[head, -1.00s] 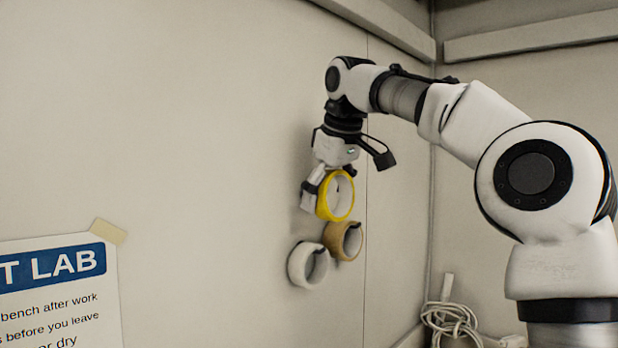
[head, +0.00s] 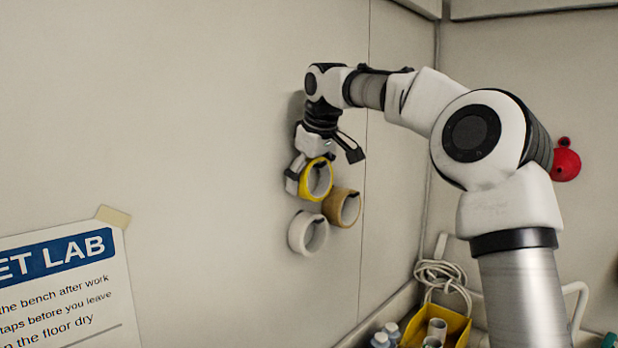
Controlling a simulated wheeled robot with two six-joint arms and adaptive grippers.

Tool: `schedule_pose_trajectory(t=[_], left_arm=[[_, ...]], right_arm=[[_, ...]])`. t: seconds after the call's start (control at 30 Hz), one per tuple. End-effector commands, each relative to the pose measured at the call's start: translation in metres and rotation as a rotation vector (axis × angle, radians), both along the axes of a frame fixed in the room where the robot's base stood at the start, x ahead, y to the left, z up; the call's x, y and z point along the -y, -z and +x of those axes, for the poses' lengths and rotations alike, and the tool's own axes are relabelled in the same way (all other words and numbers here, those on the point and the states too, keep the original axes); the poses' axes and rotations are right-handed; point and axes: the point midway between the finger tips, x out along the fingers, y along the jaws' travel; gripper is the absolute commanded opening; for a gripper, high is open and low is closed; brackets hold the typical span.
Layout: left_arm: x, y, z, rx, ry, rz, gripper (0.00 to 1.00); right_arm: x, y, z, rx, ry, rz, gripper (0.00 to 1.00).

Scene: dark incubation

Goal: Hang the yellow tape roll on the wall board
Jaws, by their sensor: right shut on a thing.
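The yellow tape roll (head: 318,178) is at the wall, its round opening facing outward to the right. My right gripper (head: 302,178) comes down from above and is shut on the left side of the roll. A brown tape roll (head: 342,206) is on the wall just below and to the right of the yellow one. A white tape roll (head: 307,232) is on the wall below the yellow one. Whatever holds these rolls on the wall is hidden, and I cannot tell whether the yellow roll rests on anything. My left gripper is not in view.
A poster (head: 65,280) is taped to the wall at lower left. A yellow bin (head: 455,330), small bottles (head: 385,336) and a coiled white cable (head: 440,274) are at lower right. A red object (head: 565,160) is on the right wall. Wall left of the rolls is bare.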

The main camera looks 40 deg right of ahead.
Motion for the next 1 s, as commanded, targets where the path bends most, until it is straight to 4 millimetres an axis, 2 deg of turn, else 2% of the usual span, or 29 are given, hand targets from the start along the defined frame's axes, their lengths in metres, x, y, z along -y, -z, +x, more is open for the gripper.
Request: schedule_pose_trajectory(t=[0.13, 0.17, 0.47, 0.57, 0.6, 0.83, 0.9, 1.0], left_arm=[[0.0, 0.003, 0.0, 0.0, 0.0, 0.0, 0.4], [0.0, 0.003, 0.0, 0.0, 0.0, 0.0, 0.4], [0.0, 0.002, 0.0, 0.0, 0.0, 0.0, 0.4], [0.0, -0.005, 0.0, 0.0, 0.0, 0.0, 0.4], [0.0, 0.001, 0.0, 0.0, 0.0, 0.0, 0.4], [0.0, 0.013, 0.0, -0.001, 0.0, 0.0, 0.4], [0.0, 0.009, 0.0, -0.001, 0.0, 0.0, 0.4], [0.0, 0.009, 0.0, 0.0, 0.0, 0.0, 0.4]], right_arm=[[0.0, 0.006, 0.0, 0.0, 0.0, 0.001, 0.46], [0.0, 0.005, 0.0, 0.0, 0.0, 0.001, 1.0], [0.0, 0.004, 0.0, 0.0, 0.0, 0.001, 1.0], [0.0, -0.002, 0.0, 0.0, 0.0, 0.001, 1.0], [-0.001, -0.003, -0.002, 0.001, 0.001, 0.0, 1.0], [-0.01, -0.046, -0.018, 0.004, 0.002, -0.001, 1.0], [-0.011, -0.059, -0.023, 0.001, 0.002, 0.001, 1.0], [-0.013, -0.068, -0.027, -0.001, 0.0, 0.001, 1.0]])
